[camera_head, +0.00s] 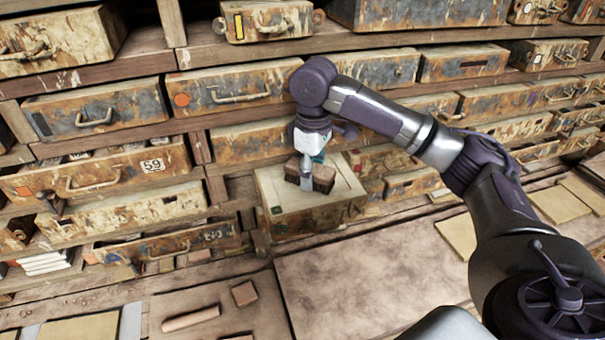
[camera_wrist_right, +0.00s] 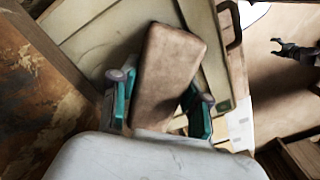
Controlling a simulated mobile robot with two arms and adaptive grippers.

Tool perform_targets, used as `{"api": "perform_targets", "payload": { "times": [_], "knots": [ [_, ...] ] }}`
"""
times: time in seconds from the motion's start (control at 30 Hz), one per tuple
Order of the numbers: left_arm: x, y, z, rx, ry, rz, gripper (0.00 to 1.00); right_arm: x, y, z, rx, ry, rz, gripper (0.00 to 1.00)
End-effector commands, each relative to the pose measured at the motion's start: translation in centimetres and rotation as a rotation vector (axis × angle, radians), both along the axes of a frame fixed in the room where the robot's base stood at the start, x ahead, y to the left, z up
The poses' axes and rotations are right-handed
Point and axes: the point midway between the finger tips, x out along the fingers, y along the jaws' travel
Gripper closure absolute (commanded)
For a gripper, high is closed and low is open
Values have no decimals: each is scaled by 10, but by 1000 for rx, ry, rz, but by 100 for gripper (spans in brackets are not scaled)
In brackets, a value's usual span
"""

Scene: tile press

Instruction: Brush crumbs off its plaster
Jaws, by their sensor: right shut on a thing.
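My right gripper (camera_head: 308,172) reaches in from the right and points down over a pale, box-like drawer (camera_head: 318,220) that stands out from the shelves. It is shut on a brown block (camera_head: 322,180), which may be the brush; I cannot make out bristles. In the right wrist view the block (camera_wrist_right: 165,75) sits tilted between the teal fingers (camera_wrist_right: 160,105). The drawer's pale top (camera_wrist_right: 95,35) lies behind it, and I cannot tell whether they touch. I cannot make out crumbs. My left gripper is not seen in the head view.
Rusty drawers with handles fill the shelves, one marked 59 (camera_head: 153,166). A wide bare slab (camera_head: 365,285) lies in front. Loose brown pieces (camera_head: 192,319) and flat pale tiles (camera_head: 560,203) lie on the bench. A small dark claw-like shape (camera_wrist_right: 295,50) shows in the right wrist view.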

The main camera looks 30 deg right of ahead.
Motion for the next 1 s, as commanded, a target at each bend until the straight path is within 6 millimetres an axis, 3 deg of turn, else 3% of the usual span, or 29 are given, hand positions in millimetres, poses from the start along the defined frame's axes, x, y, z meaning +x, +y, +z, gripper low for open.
{"api": "perform_targets", "payload": {
  "times": [0.73, 1.0],
  "knots": [
    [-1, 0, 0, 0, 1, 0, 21, -10, -37, 0, 1, -1, 1, 82],
    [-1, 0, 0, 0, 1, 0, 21, -16, -59, -3, -1, 1, -1, 82]
  ]
}}
